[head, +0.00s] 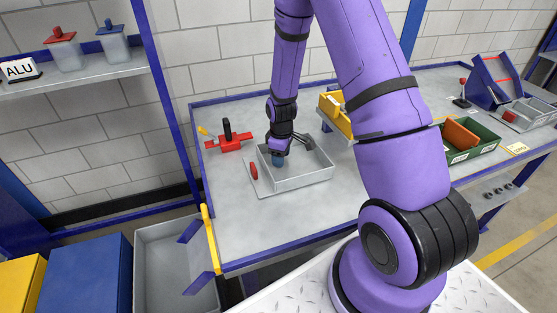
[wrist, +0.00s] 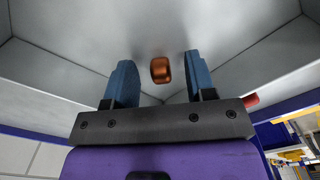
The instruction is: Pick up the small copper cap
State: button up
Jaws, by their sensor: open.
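The small copper cap (wrist: 161,69) lies on the floor of a grey metal tray (wrist: 62,60). In the wrist view it shows between the two blue fingertips of my gripper (wrist: 158,80), with a gap on each side. The fingers are apart and hold nothing. In the head view the grey tray (head: 318,178) stands on the workbench and my gripper (head: 278,158) points down into its left part. The cap is hidden in the head view.
A red clamp-like tool (head: 230,142) stands left of the tray and a red handle (head: 254,171) sits at its left side. A yellow bin (head: 334,112) stands behind it. The tray walls surround my fingers. The bench front (head: 250,235) is clear.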

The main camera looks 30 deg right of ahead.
jog(key=shift+f, duration=0.35)
grip_shut()
jog(key=shift+r, duration=0.1)
